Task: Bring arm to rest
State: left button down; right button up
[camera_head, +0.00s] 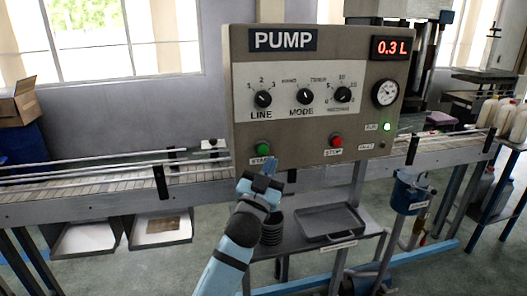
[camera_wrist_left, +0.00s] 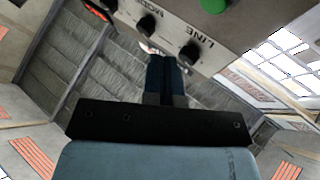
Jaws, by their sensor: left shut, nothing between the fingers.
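My left gripper (camera_head: 262,180) is in front of the lower left part of the pump panel (camera_head: 350,125), just below the green start button (camera_head: 263,149). Its fingers are shut with nothing between them. In the left wrist view the closed blue fingers (camera_wrist_left: 165,75) point toward the panel, and the green button (camera_wrist_left: 214,5) shows at the top edge. The panel display (camera_head: 391,48) reads 0.3 L, and a green lamp (camera_head: 387,127) is lit. A red stop button (camera_head: 336,141) sits right of the start button. My right gripper is not in view.
A conveyor (camera_head: 90,190) runs behind the panel. A stand with a grey tray (camera_head: 330,222) is below it. A blue bucket (camera_head: 409,193) hangs at the right. Several pale bottles (camera_head: 490,112) stand at the far right. A cardboard box (camera_head: 17,102) is at the far left.

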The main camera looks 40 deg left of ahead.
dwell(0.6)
pick_arm(q)
jog(key=s+d+f+m+g+h+p, duration=0.1)
jog(key=s+d+f+g+h+p, duration=0.2)
jog(key=f, duration=0.7)
jog(key=s+d+f+m+g+h+p, duration=0.1)
jog(key=s+d+f+g+h, duration=0.3)
jog(key=f, duration=0.7)
jog(key=s+d+f+g, duration=0.1)
jog(key=s+d+f, duration=0.2)
jog(key=s, duration=0.3)
jog(key=s+d+f+g+p, duration=0.1)
jog(key=s+d+f+g, duration=0.1)
jog(key=s+f, duration=0.4)
jog(key=s+d+f+g+h+p, duration=0.1)
jog(key=s+d+f+g, duration=0.1)
jog(key=s+f, duration=0.3)
jog(key=shift+s+d+f+m, duration=0.25)
jog(key=shift+s+d+m, duration=0.15)
jog(key=shift+s+d, duration=0.3)
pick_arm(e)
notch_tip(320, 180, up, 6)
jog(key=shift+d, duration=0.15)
pick_arm(q)
jog(key=shift+w+d, duration=0.1)
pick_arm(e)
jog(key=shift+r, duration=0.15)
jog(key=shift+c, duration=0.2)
